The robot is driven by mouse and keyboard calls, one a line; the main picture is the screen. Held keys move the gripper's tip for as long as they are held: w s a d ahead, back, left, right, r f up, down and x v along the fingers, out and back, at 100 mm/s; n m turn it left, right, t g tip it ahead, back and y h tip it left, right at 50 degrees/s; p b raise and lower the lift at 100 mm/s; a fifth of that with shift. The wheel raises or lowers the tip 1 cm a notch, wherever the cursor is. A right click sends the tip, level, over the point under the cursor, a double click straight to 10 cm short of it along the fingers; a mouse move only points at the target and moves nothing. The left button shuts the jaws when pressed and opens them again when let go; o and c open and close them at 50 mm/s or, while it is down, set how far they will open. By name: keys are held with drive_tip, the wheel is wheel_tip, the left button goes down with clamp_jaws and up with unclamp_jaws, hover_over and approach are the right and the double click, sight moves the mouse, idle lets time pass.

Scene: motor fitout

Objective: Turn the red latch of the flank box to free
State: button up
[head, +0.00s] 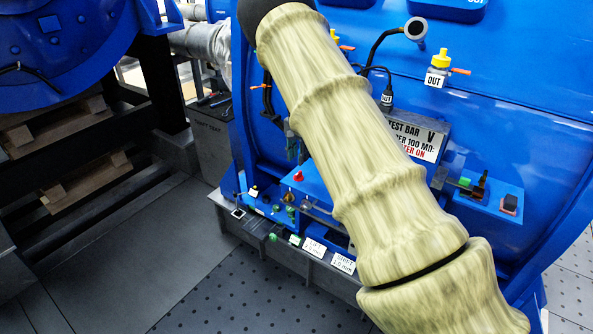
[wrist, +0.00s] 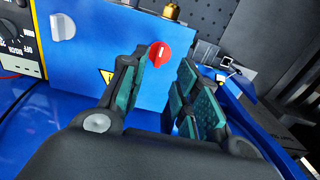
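The red latch (wrist: 159,54) is a round red knob with a pale mark on the blue face of the flank box (wrist: 90,50). In the wrist view it shows just beyond and between my fingertips. My gripper (wrist: 164,66) is open, with teal pads on both fingers and nothing between them. The left finger's tip overlaps the latch's lower left edge in the picture; I cannot tell whether they touch. In the head view a small red knob (head: 298,176) shows on the blue box, probably the same latch. My sleeved arm hides much of that area.
A grey knob (wrist: 63,25) and a yellow warning triangle (wrist: 106,75) are on the same blue face. A black dial panel (wrist: 15,35) is at the left. A brass fitting (wrist: 172,10) stands behind the box edge. A white test-bar sign (head: 415,139) is on the blue housing.

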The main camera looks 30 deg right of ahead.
sight(298, 173)
drive_tip(key=shift+f+p, duration=1.15)
drive_tip(key=shift+f, duration=2.6)
drive_tip(key=shift+c, duration=0.3)
clamp_jaws()
